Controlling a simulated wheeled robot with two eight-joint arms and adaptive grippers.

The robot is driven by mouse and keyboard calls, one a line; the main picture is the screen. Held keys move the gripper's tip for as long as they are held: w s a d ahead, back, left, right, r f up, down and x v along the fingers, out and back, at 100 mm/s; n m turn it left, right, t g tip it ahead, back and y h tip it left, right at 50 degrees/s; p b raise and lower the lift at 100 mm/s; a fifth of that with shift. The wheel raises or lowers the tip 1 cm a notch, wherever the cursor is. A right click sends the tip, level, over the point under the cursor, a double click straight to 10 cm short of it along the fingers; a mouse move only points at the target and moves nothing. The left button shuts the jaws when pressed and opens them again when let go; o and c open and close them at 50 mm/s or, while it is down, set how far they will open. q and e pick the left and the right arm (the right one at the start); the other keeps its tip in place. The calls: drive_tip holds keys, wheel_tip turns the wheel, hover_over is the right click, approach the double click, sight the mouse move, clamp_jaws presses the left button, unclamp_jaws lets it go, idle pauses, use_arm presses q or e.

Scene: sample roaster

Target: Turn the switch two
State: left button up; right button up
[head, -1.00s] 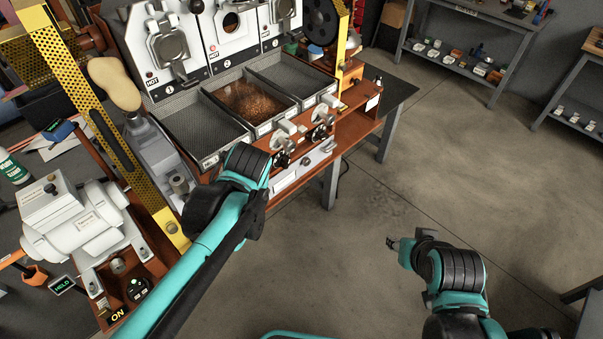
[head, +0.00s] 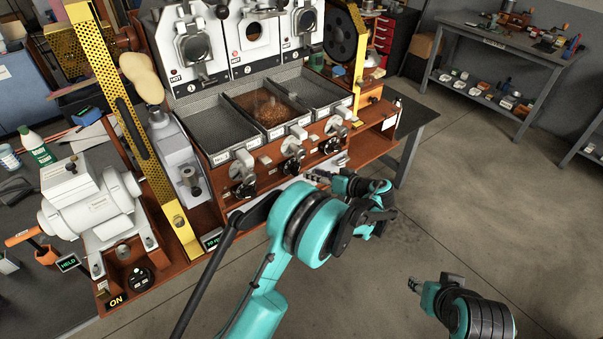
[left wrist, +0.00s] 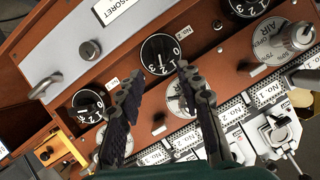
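A row of black dial switches sits on the brown front panel of the roaster. The middle one, switch two (head: 292,168), also shows in the left wrist view (left wrist: 158,54), with numbers 0 to 3 around it. Its exact setting is hard to read. My left gripper (head: 316,178) is just in front of the panel, below and right of this switch in the head view. In the left wrist view its fingers (left wrist: 160,88) are spread and empty, with the switch visible between and beyond their tips. My right gripper (head: 413,286) hangs over the floor, away from the panel; its fingers are too small to judge.
Neighbouring dials (head: 244,190) and (left wrist: 90,103) flank the middle one closely. Above are trays, the middle tray (head: 233,98) holding brown beans. A yellow perforated guard (head: 120,110) and a grey motor (head: 92,205) stand at left. Floor at right is clear.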

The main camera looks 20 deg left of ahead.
sight(299, 170)
use_arm(q)
drive_tip(key=b+x, duration=0.2)
drive_tip(key=x, duration=0.5)
drive_tip(key=shift+w+a+f, duration=0.1)
drive_tip(key=shift+w+a, duration=0.1)
drive_tip(key=shift+a, duration=0.1)
clamp_jaws()
